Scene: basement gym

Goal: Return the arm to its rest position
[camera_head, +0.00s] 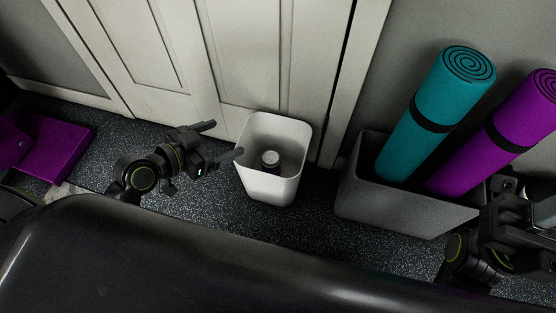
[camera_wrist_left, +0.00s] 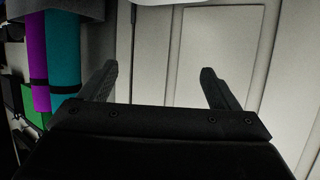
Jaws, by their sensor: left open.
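My left arm comes in from the left in the head view. Its gripper (camera_head: 226,139) is open and empty, just left of a white bin (camera_head: 270,189) and above the floor. The left wrist view shows its two fingers (camera_wrist_left: 158,70) spread apart with only the pale door behind them. My right gripper (camera_head: 528,208) is at the right edge of the head view, partly cut off, in front of a grey planter-like box. Its fingers are not clear enough to read.
The grey box (camera_head: 385,205) holds a teal rolled mat (camera_head: 440,100) and a purple one (camera_head: 500,140). A purple block (camera_head: 55,148) lies at left. A black padded surface (camera_head: 180,260) spans the front. White doors (camera_head: 200,60) stand behind.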

